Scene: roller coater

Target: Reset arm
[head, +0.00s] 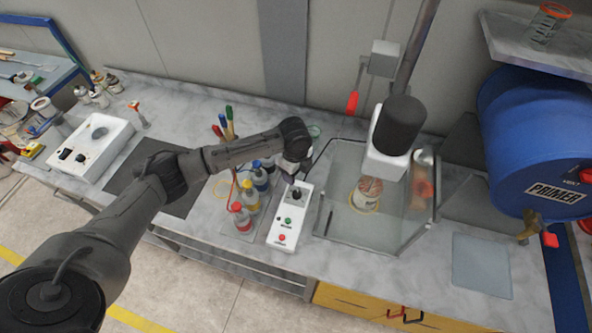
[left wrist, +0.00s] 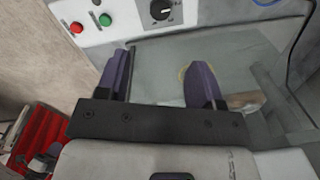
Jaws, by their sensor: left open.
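My left arm reaches in from the left over the bench. Its gripper (head: 290,168) is mostly hidden behind the wrist in the head view, near the back end of a white control box (head: 290,215) and the coloured-cap bottles. In the left wrist view the two dark purple fingers (left wrist: 162,85) stand wide apart with nothing between them. Beyond them are the glass-like panel (left wrist: 225,50) and the control box with red and green buttons (left wrist: 90,18). My right gripper is not in view.
A clear enclosure (head: 340,235) with a can (head: 366,195) inside stands under a dark-topped machine head (head: 398,125). Bottles (head: 241,216) stand left of the control box. A blue PRIMER drum (head: 530,140) is at right. The grey mat (head: 482,265) is bare.

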